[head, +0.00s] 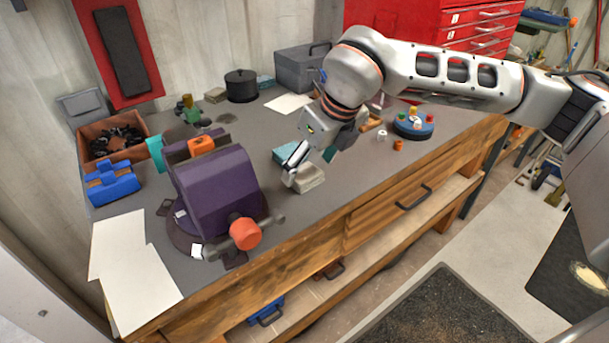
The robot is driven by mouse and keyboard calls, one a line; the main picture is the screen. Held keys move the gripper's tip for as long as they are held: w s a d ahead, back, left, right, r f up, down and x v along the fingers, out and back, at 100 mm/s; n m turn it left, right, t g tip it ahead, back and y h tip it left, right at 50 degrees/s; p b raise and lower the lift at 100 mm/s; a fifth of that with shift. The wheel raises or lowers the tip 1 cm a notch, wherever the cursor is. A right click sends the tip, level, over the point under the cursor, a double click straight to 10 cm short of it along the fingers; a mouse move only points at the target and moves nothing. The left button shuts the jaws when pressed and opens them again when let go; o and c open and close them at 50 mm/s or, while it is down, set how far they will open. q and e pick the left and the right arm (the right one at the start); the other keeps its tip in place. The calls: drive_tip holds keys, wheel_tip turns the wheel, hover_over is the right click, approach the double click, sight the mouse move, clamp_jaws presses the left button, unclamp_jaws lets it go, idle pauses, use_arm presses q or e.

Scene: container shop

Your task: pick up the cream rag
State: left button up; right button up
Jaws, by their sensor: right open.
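The cream rag (312,180) lies folded in a small block on the grey workbench top, near the middle of the bench and to the right of the purple vise. My right gripper (300,168) reaches in from the right and points down at the rag. It is open, with a pale finger at the rag's left end. The gripper partly hides the rag, and I cannot tell whether the finger touches it. My left gripper is not in view.
A purple vise (215,185) with an orange-knobbed handle stands left of the rag. A teal cloth (284,154) lies just behind. A blue turntable (412,131) with small colored pieces is to the right. White paper sheets (140,285) cover the bench's left corner.

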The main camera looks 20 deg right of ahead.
sight(305, 172)
drive_tip(key=shift+x, duration=1.2)
drive_tip(key=shift+w+f, duration=0.3)
drive_tip(key=shift+f, duration=0.05)
drive_tip(key=c, duration=1.1)
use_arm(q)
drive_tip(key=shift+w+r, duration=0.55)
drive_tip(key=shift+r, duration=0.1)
use_arm(e)
drive_tip(key=shift+r, duration=0.1)
drive_tip(key=shift+r, duration=0.4)
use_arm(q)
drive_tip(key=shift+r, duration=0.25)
use_arm(e)
wheel_tip(305, 172, up, 19)
drive_tip(key=shift+r, duration=0.1)
drive_tip(key=shift+o, duration=0.2)
